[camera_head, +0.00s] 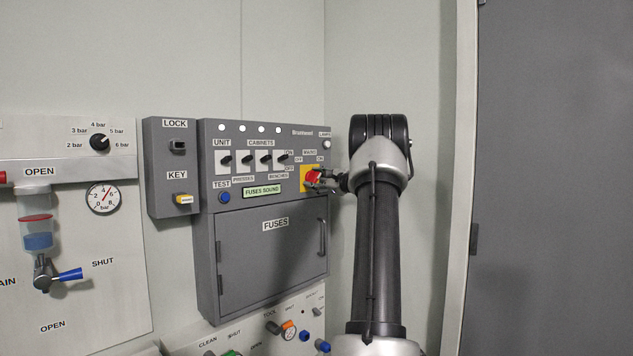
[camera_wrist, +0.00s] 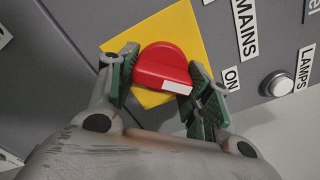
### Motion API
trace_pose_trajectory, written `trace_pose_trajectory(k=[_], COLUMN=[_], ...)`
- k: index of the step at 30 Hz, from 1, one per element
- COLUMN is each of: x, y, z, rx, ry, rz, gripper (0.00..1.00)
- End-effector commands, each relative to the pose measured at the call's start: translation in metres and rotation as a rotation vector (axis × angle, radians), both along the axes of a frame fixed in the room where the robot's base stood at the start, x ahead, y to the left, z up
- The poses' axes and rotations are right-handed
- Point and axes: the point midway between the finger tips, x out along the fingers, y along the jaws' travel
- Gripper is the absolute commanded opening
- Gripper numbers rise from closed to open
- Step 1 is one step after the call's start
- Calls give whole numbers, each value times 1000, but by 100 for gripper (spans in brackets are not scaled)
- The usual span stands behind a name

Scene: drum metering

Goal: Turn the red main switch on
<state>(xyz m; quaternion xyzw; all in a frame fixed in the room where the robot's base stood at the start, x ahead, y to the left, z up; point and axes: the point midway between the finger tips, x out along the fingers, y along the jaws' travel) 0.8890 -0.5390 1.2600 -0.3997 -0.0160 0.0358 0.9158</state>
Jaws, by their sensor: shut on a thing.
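The red main switch (camera_head: 312,176) sits on a yellow plate (camera_head: 304,187) at the upper right of the grey fuse cabinet. In the wrist view the red switch (camera_wrist: 162,68) has a raised grip bar with a white mark at its right end, and the yellow plate (camera_wrist: 185,25) shows behind it. My gripper (camera_head: 322,180) reaches in from the right; in the wrist view its green-padded fingers (camera_wrist: 160,80) stand on both sides of the switch, shut on it. The bar lies tilted, its white end towards the lower right. An ON label (camera_wrist: 231,79) is to the right.
A lamps button (camera_wrist: 277,85) is right of the switch. A row of cabinet toggles (camera_head: 250,160) and a test button (camera_head: 224,197) lie to its left. The fuses door (camera_head: 270,260) with a handle is below. A side wall (camera_head: 345,80) stands close on the right.

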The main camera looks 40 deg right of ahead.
Motion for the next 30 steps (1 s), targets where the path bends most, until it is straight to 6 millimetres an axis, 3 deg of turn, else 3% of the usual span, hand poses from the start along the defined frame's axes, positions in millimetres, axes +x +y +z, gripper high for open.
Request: trace_pose_trajectory(k=[19, 20, 23, 30], x=[-1, -1, -1, 0], y=[-1, -1, -1, 0], z=[-3, -3, -2, -1], rx=[56, 56, 55, 54], ry=[8, 8, 7, 6], rz=[-2, -2, -1, -1], gripper=[25, 51, 69, 71])
